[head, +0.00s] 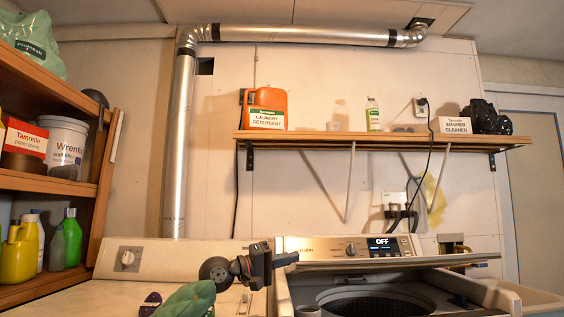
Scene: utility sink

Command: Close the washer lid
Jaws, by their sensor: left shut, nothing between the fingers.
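The washer (290,292) stands at centre right, its control panel (325,247) reading OFF. Its round drum opening (375,303) is uncovered. The lid (420,262) looks like a thin pale panel, seen nearly edge-on, raised at the back of the opening below the control panel. My left gripper (287,259) is dark, shut and empty. Its fingers point right, near the left end of the lid and control panel; whether they touch the washer cannot be told. My right gripper is not in view.
A white machine with a knob (127,258) stands left of the washer, with a green object (186,301) in front. A wall shelf (380,137) holds an orange detergent jug (265,108) and other items. A wooden rack (45,183) with bottles stands at far left.

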